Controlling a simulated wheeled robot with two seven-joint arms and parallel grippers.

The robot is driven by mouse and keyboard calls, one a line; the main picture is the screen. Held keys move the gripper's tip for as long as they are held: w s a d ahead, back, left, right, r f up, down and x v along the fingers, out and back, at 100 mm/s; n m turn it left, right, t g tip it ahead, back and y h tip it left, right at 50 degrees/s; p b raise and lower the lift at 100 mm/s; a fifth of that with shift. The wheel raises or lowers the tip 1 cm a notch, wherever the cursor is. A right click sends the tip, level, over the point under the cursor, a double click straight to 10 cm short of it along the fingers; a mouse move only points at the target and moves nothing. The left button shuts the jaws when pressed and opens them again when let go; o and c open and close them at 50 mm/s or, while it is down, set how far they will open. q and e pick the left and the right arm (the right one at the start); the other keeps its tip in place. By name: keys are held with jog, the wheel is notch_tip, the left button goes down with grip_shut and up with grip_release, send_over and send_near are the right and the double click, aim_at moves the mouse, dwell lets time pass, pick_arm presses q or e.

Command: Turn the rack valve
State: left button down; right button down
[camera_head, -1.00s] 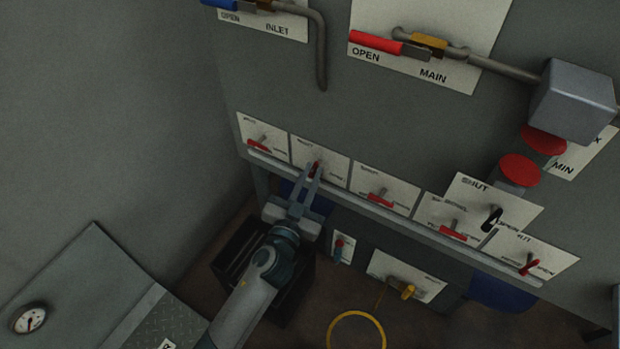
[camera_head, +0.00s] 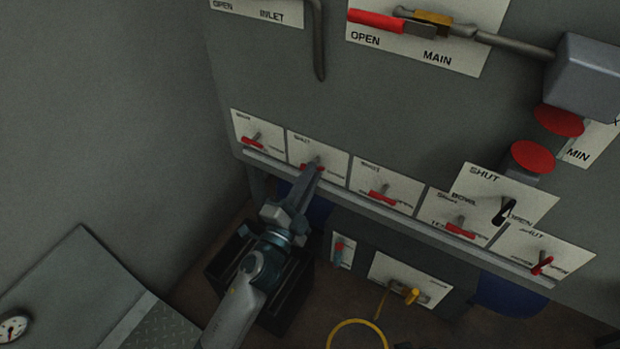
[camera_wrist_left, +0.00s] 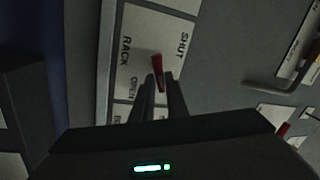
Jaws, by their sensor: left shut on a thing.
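The rack valve has a short red handle (camera_head: 319,168) on a white plate (camera_head: 329,157), second from the left in the row of small valves. The left wrist view shows its plate (camera_wrist_left: 140,40), lettered RACK, SHUT and OPEN, with the red handle (camera_wrist_left: 157,66) between my fingertips. My left gripper (camera_head: 313,170) reaches up from below and is shut on this handle. In the head view the handle lies roughly level along the plate, partly hidden by the fingers. My right gripper is in neither view.
Similar red-handled valves flank it, one at left (camera_head: 252,139) and one at right (camera_head: 381,196). A ledge (camera_head: 400,221) runs below the row. The red MAIN lever (camera_head: 376,20) is above. A dark crate (camera_head: 280,300) sits below my arm.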

pick_arm(q)
jog(key=shift+f+m+g+h, duration=0.15)
jog(key=shift+m+h, duration=0.15)
jog(key=shift+m, duration=1.1)
jog(key=shift+f+m+g+h, duration=0.15)
jog(key=shift+m+h, duration=0.15)
jog(key=shift+m, duration=1.1)
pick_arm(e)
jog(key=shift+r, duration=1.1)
pick_arm(q)
jog(key=c, duration=1.7)
grip_release()
jog(key=shift+c, duration=0.2)
jog(key=shift+s+a+b, duration=0.1)
jog(key=shift+b, duration=0.2)
